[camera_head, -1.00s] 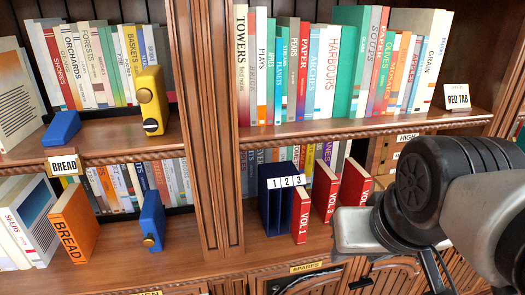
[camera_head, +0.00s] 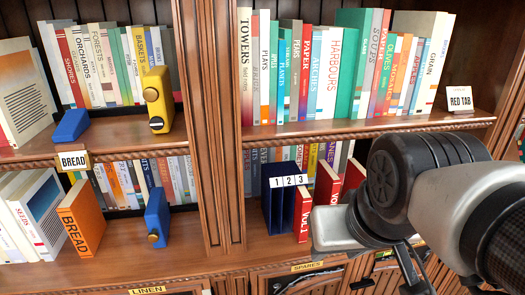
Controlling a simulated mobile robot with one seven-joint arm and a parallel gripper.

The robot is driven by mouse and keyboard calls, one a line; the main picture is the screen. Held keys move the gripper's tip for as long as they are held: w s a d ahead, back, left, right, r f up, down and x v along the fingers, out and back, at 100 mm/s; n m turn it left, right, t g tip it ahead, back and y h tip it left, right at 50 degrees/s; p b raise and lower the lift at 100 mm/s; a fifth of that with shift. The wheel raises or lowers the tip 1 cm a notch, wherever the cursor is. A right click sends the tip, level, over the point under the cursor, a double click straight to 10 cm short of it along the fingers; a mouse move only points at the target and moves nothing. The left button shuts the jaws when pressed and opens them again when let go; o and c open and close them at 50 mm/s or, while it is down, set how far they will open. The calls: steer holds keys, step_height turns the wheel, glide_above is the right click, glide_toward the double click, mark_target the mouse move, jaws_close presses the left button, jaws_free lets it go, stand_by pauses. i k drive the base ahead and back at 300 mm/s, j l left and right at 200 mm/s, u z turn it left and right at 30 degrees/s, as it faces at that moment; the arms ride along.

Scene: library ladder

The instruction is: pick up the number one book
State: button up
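The red VOL 1 book (camera_head: 303,214) stands upright on the lower right shelf, against the right side of a dark blue holder (camera_head: 274,210) labelled 1 2 3. Two more red books stand to its right, a nearer one (camera_head: 327,184) and a farther one (camera_head: 353,175); my arm hides their lower parts. The holder's slots look empty. My gripper (camera_head: 408,266) shows only in part, low at the right in front of the shelf. Its grey housing appears just right of the VOL 1 book in the picture. Its fingertips are not clear, and I see nothing held.
An orange BREAD book (camera_head: 82,218) and a blue bookend (camera_head: 157,218) stand on the lower left shelf. A wooden upright (camera_head: 222,120) divides the bays. The upper right shelf (camera_head: 370,131) runs above the red books. Bare shelf lies left of the holder.

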mark_target(303, 199)
steer(key=k+j+z, duration=0.1)
steer(key=z, duration=0.35)
steer(key=k+j+z, duration=0.15)
steer(key=z, duration=0.35)
steer(key=k+j+z, duration=0.1)
steer(key=z, duration=0.35)
